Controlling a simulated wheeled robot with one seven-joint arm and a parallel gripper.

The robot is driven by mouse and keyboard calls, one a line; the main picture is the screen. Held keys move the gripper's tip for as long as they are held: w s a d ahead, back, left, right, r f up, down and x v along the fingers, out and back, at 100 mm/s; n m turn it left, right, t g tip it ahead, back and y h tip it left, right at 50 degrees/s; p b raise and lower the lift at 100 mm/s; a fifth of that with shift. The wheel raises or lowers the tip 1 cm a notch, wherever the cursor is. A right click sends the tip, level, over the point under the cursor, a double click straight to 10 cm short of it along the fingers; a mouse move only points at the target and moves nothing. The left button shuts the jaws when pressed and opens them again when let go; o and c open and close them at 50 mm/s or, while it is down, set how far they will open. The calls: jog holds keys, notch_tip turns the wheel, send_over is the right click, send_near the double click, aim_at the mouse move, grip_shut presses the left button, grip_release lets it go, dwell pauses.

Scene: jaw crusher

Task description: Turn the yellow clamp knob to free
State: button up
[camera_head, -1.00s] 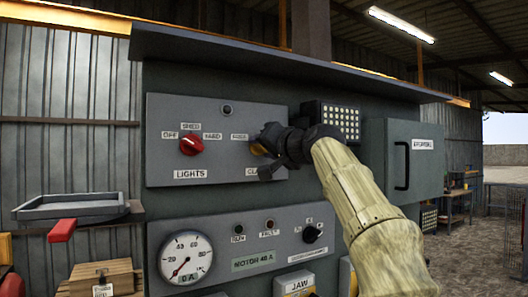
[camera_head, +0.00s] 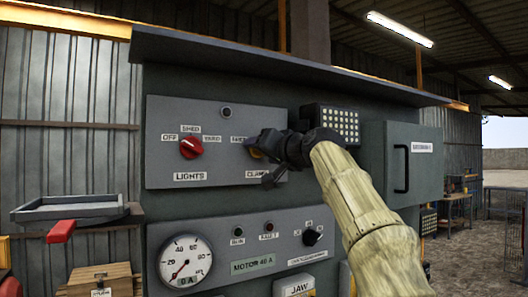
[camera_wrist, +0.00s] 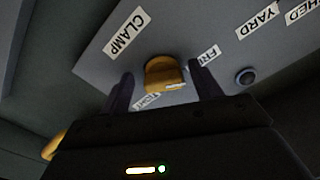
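The yellow clamp knob (camera_wrist: 163,74) is on the grey upper panel, with a CLAMP label (camera_wrist: 127,33) beside it in the wrist view. A label that seems to read FREE (camera_wrist: 208,55) and another, partly hidden label (camera_wrist: 150,100) are near it. A pale mark shows on the knob's lower edge. My gripper (camera_wrist: 165,90) is open, one finger on each side of the knob, with a visible gap at both sides. In the head view my gripper (camera_head: 258,158) is at the panel and hides most of the knob (camera_head: 255,153).
A red LIGHTS knob (camera_head: 191,147) is left on the same panel. A round dark button (camera_head: 227,112) is above. A lamp grid (camera_head: 340,124) and a grey box with a black handle (camera_head: 402,167) are to the right. A gauge (camera_head: 185,261) and black selector (camera_head: 312,236) are below.

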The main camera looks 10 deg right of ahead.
jog(key=shift+s+r, duration=0.1)
jog(key=b+v, duration=0.8)
jog(key=v, duration=0.9)
jog(key=shift+d, duration=0.1)
